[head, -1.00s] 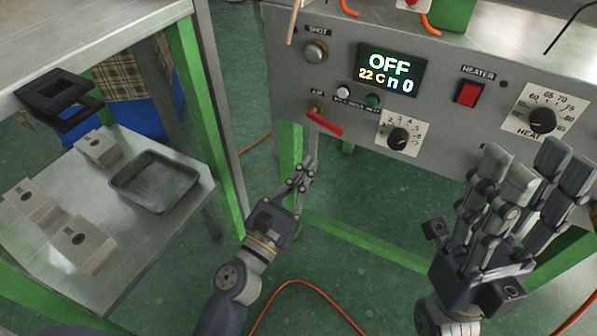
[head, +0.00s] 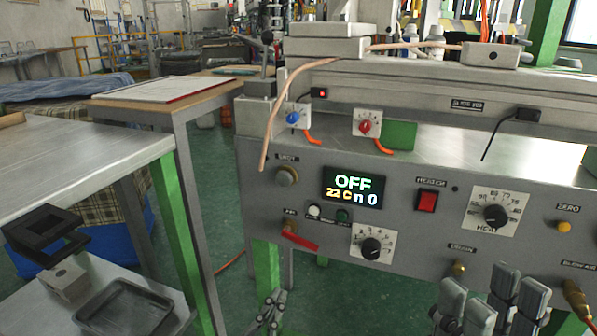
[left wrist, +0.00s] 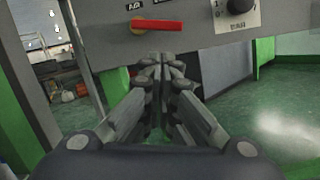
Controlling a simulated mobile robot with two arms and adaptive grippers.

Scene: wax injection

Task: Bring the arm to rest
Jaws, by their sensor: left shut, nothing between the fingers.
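My left gripper (head: 268,312) is at the bottom edge of the head view, in front of the machine and below its red lever (head: 301,240). In the left wrist view its fingers (left wrist: 162,75) meet at the tips, with nothing between them. The red lever (left wrist: 157,25) and part of a dial show above them, apart from the fingers. My right gripper (head: 492,300) is at the bottom right of the head view, in front of the machine's lower front. Its grey fingers stand up, spread apart, and appear empty; its palm is out of frame.
The machine's panel (head: 260,215) has a display (head: 353,188) reading OFF, a red heater switch (head: 427,200) and dials. A metal table (head: 80,160) stands at left, with a tray (head: 125,308) and a block (head: 66,281) on its lower shelf. Green floor lies between.

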